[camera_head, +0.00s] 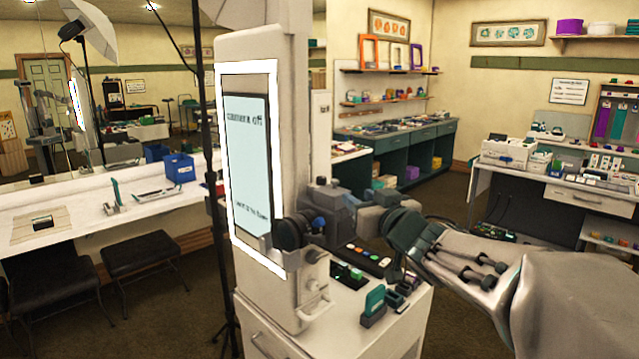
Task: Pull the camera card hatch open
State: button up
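The white booth column (269,62) stands in the middle with a lit screen (247,150) reading "camera off". Low on its right side is a small pale panel with a bar handle (318,305), which looks like the card hatch. It appears flush, though its upper part is partly covered. My arm reaches in from the right, and my gripper (298,232) is at the column, just above this panel. Dark parts crowd together there, so the fingertips are hard to make out. I cannot tell whether they touch the hatch or whether they are open.
A white cabinet (405,330) beside the column carries a button box (364,260) and a green-topped stamp-like item (374,302) under my arm. A counter with stools (145,250) is at left. A stocked table (575,178) is at right.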

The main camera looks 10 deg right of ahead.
aim_at(337, 182)
jog(key=p+x, duration=0.1)
jog(key=x, duration=1.1)
jog(key=shift+w, duration=0.35)
grip_shut()
jog(key=shift+d, duration=0.1)
